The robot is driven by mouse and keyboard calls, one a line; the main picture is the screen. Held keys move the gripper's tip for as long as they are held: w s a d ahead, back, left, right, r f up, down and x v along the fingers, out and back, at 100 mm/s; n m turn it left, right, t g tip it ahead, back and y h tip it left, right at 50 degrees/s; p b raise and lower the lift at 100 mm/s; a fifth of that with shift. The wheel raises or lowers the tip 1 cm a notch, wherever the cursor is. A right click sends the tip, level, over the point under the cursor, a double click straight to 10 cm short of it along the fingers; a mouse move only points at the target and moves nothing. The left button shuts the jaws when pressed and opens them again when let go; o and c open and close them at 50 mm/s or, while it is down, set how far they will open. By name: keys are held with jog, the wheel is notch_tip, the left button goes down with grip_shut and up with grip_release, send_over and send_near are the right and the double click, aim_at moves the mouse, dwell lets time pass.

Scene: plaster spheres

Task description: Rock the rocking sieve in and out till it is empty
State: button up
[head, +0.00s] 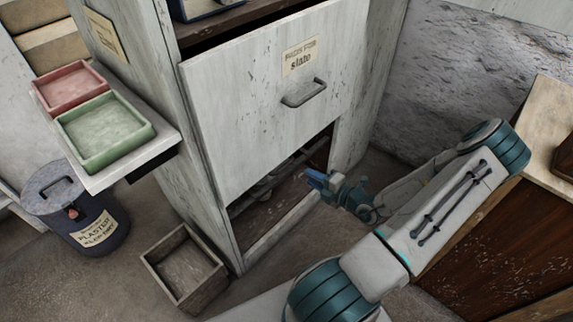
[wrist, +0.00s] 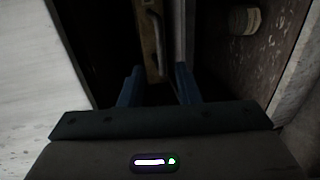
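The rocking sieve does not show clearly in the head view. Low inside the cabinet opening (head: 268,190) there are dim, rounded shapes that I cannot make out. In the wrist view, a narrow wooden front with a curved metal handle (wrist: 157,42) lies just beyond my fingertips; it may belong to the sieve, but I cannot tell. My gripper (head: 316,180) is at the right side of the low opening. Its two blue fingers stand apart in the wrist view (wrist: 158,72), with nothing visibly held between them. The sieve's contents are hidden.
A pale panel labelled "slate" (head: 255,105) hangs above the opening. A wooden box (head: 160,252) and a plaster bin (head: 98,228) stand on the floor at left. Pink (head: 46,94) and green (head: 65,128) trays sit on a side shelf. A wooden cabinet (head: 510,235) stands at right.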

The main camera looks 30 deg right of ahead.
aim_at(287, 165)
jog(key=b+x, duration=0.4)
jog(key=x, duration=0.8)
jog(key=shift+w, duration=0.2)
grip_shut()
jog(key=shift+s, duration=0.1)
